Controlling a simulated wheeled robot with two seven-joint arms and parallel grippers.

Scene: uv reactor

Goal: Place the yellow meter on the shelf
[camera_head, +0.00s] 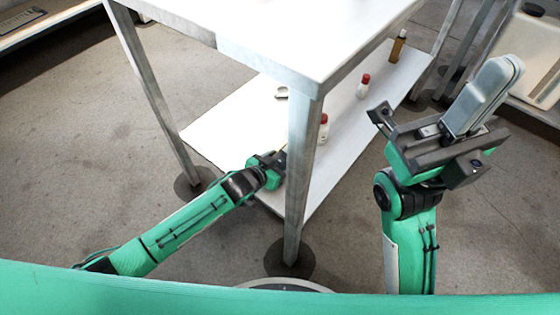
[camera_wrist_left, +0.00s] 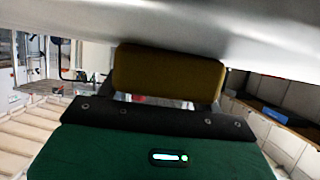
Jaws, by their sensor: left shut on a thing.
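My left arm reaches under the table top from the left in the head view. My left gripper (camera_head: 279,160) is at the near-left edge of the lower shelf (camera_head: 222,130), partly hidden by the table leg. In the left wrist view, a dark yellow block (camera_wrist_left: 168,73), which looks like the yellow meter, sits between the jaws just under a pale blurred surface. The gripper is shut on it. The meter cannot be made out in the head view.
The white table top (camera_head: 300,40) overhangs the lower shelf, with a metal leg (camera_head: 297,190) in front. On the shelf are red-capped bottles (camera_head: 362,88) (camera_head: 323,128), a brown bottle (camera_head: 397,47) and a small pale item (camera_head: 281,93). The shelf's left part is clear.

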